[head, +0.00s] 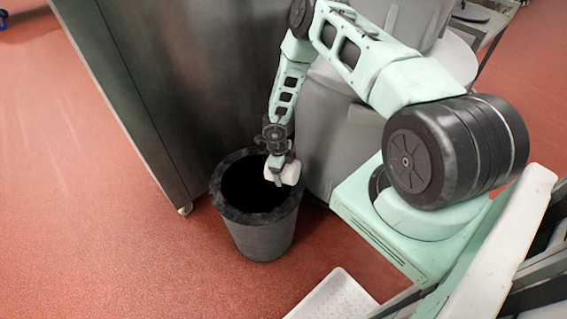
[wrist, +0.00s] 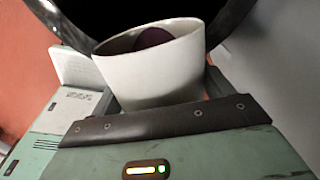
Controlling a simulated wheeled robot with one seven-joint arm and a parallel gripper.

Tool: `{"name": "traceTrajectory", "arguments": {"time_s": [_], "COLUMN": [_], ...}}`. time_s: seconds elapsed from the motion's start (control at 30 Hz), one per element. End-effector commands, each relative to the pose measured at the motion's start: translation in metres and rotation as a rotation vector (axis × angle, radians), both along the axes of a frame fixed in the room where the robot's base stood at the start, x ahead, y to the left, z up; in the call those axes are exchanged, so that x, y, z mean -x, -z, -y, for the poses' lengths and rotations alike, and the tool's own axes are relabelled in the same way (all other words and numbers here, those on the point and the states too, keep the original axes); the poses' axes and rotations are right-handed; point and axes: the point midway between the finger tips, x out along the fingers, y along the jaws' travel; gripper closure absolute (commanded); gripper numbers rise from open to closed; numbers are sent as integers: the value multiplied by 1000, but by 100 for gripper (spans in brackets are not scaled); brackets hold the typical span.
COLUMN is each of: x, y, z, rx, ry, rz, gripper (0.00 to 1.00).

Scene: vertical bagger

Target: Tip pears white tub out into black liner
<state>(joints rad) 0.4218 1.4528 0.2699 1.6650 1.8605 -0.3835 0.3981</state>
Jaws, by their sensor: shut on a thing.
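The white tub (head: 288,172) is held over the right part of the mouth of a dark bin with a black liner (head: 232,213). In the wrist view the white tub (wrist: 155,72) is large, with its opening toward the dark liner mouth (wrist: 130,12). One dark purplish rounded thing (wrist: 153,37) shows inside the tub; I cannot tell if it is a pear. My gripper (head: 280,168) is shut on the tub. The liner's inside is too dark to show any contents.
A steel cabinet (head: 180,90) on castors stands just left of the bin. Large grey bins (head: 340,130) stand behind and to the right. A white tray (head: 335,298) is at the bottom. Red floor (head: 110,220) is clear at the left.

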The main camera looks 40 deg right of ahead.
Motion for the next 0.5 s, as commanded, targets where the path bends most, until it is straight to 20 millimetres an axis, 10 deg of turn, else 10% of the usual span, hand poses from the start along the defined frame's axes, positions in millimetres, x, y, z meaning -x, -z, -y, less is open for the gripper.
{"name": "traceTrajectory", "arguments": {"time_s": [0.5], "x": [-16], "y": [-4], "z": [-8], "rx": [51], "ry": [0], "rz": [-91], "gripper": [48]}}
